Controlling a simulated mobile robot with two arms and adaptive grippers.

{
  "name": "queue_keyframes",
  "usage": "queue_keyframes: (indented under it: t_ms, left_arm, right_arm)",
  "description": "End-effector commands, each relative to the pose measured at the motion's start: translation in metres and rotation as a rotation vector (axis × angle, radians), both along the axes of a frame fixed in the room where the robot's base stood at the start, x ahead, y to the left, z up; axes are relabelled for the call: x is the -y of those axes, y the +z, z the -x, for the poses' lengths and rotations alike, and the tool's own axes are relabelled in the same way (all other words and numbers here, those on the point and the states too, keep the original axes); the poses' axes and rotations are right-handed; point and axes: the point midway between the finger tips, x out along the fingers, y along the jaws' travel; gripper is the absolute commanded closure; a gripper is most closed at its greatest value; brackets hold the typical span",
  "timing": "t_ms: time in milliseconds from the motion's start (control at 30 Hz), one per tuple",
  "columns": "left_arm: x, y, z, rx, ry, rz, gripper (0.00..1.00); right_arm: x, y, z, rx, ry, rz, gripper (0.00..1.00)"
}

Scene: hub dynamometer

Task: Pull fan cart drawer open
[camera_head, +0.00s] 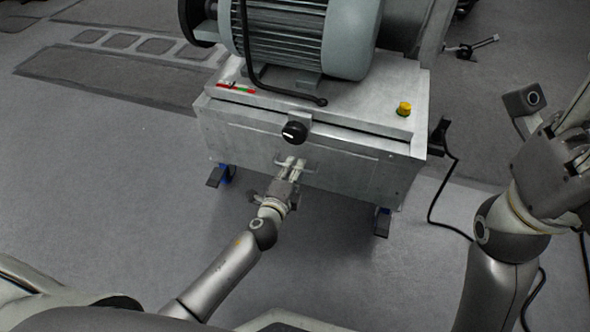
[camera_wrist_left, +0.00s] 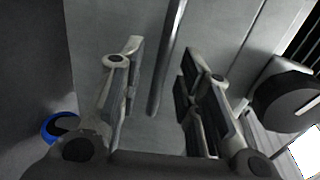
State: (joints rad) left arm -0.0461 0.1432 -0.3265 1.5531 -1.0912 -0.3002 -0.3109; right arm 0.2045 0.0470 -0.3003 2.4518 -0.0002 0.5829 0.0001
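The fan cart (camera_head: 215,115) is a grey metal box with a big motor on top. Its drawer front (camera_head: 350,172) faces me and looks flush with the cart body. A thin bar handle (camera_head: 312,170) sits on the drawer front. My left gripper (camera_head: 291,163) is at this handle. In the left wrist view, the handle (camera_wrist_left: 168,65) runs between the two spread fingers of my left gripper (camera_wrist_left: 155,85), with gaps on both sides. My right gripper (camera_head: 578,140) is raised at the right edge, away from the cart; its finger opening is unclear.
A black knob (camera_head: 294,132) sticks out above the handle, close to my left gripper; it also shows in the wrist view (camera_wrist_left: 288,98). A yellow button (camera_head: 404,108) is on the cart top. A black cable (camera_head: 432,205) hangs at the right. The floor in front is clear.

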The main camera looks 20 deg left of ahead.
Motion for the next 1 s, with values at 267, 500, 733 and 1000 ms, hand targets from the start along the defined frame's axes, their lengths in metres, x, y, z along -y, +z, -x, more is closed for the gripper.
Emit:
queue_keyframes:
  t_ms: [267,500,733,1000]
  left_arm:
    - [0.0001,-0.0035,-0.014,-0.001,0.001,0.0,0.68]
    - [0.0001,-0.0032,-0.0141,-0.001,0.001,0.0,0.71]
    - [0.0001,-0.0032,-0.0138,-0.001,0.001,0.0,1.0]
    - [0.0001,-0.0033,-0.0137,-0.001,0.001,0.0,1.0]
  right_arm:
    - [-0.0005,0.0025,0.0023,0.016,-0.001,0.0,0.6]
    - [-0.0007,0.0031,0.0021,0.014,-0.001,0.002,0.6]
    - [-0.0003,0.0031,0.0029,0.016,-0.001,0.0,0.6]
    - [-0.0001,0.0027,0.0033,0.017,-0.001,0.0,0.6]
